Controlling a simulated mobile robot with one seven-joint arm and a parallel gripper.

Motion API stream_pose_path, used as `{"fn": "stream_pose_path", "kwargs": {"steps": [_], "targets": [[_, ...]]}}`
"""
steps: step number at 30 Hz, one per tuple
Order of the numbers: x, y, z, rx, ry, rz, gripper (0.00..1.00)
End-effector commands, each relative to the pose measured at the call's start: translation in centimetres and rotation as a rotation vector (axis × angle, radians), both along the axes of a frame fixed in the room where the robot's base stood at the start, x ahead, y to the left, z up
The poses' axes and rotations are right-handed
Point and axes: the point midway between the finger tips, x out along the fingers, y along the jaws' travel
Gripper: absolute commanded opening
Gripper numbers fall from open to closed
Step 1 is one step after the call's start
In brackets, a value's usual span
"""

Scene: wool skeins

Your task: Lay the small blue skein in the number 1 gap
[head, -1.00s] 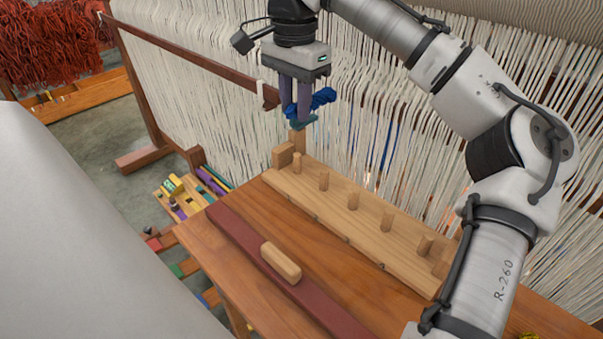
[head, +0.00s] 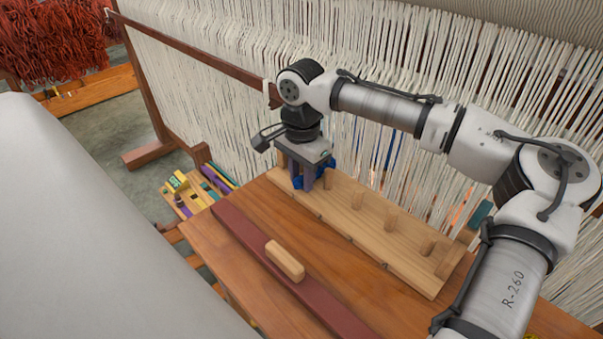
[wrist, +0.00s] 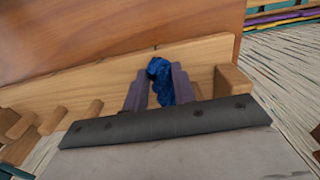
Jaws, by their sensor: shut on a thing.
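The small blue skein (wrist: 158,72) is held between the two purple fingers of my gripper (wrist: 160,88). In the head view, my gripper (head: 308,180) is low at the left end of the pale pegged board (head: 345,219), and blue wool (head: 298,183) shows around its fingers. In the wrist view, the skein is over the board near the end block (wrist: 232,80), with the other pegs (wrist: 88,112) off to the left. I cannot tell whether the skein touches the board. No gap numbers are readable.
The board lies on a wooden table in front of white loom threads (head: 400,60). A dark red strip (head: 255,245) runs along the table, with a light wooden block (head: 285,260) on it. Bare tabletop lies between strip and board. A teal piece (head: 480,215) is at the board's right end.

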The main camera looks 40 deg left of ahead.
Motion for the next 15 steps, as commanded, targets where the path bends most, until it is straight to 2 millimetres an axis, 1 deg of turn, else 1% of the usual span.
{"fn": "stream_pose_path", "kwargs": {"steps": [6,10,11,15], "targets": [[0.01,0.01,0.01,0.001,0.000,0.000,0.05],[-0.01,0.03,-0.34,0.001,0.001,0.000,0.05],[0.00,0.03,-0.25,0.001,0.000,0.000,0.30],[0.01,0.03,-0.24,0.001,0.000,0.000,0.48]]}}
